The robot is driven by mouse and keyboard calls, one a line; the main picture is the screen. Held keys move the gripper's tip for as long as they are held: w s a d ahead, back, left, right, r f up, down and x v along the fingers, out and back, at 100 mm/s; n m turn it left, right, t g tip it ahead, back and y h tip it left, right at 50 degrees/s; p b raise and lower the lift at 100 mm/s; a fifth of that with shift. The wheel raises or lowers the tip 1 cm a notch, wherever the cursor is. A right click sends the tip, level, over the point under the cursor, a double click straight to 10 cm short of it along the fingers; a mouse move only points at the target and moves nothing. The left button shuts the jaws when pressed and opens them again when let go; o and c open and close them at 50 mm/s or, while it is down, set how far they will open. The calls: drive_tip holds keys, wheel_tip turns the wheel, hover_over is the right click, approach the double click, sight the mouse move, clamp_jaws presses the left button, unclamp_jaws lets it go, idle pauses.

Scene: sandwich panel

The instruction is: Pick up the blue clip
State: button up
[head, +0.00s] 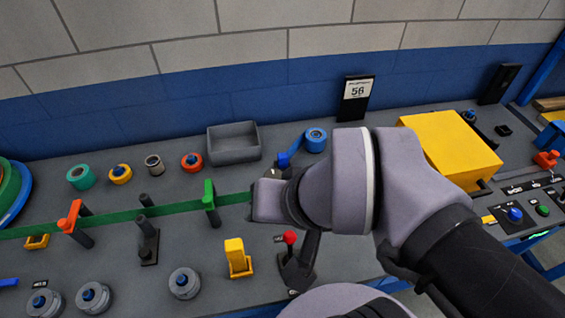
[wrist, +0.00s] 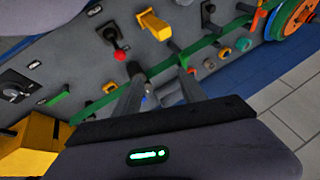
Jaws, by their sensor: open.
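A small blue piece (head: 283,159) that looks like the blue clip sits at the end of a short blue strip from a blue roll (head: 316,139) in the head view. My gripper (head: 270,176) is just left of it and in front, its fingers mostly hidden by my own wrist. In the wrist view my gripper (wrist: 161,76) has its two dark fingers apart. Small blurred blue and pale shapes show between and behind the fingers; I cannot tell whether one is the clip. Nothing is visibly held.
A green strip (head: 175,209) runs across the panel through a green clip (head: 209,195) and an orange clip (head: 70,217). A grey bin (head: 234,150) stands behind. A red-knobbed lever (head: 290,238) and yellow block (head: 236,255) stand in front. A yellow box (head: 449,150) is at right.

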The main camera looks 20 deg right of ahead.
idle(0.3)
drive_tip(key=w+d+r+m+g+p, duration=0.1)
drive_tip(key=w+d+r+m+p, duration=0.3)
drive_tip(key=w, duration=0.5)
drive_tip(key=m+g+h+p, duration=0.2)
drive_tip(key=m+g, duration=0.3)
drive_tip(key=m, duration=0.7)
hover_over(283, 155)
drive_tip(key=f, duration=2.3)
drive_tip(key=shift+s+d+f, duration=0.2)
drive_tip(key=shift+s+f, duration=0.05)
drive_tip(key=f, duration=0.2)
drive_tip(key=f+b, duration=0.1)
drive_tip(key=f, duration=0.3)
drive_tip(key=shift+w+a, duration=0.25)
drive_tip(key=shift+r, duration=0.1)
drive_tip(key=shift+c, duration=1.1)
clamp_jaws()
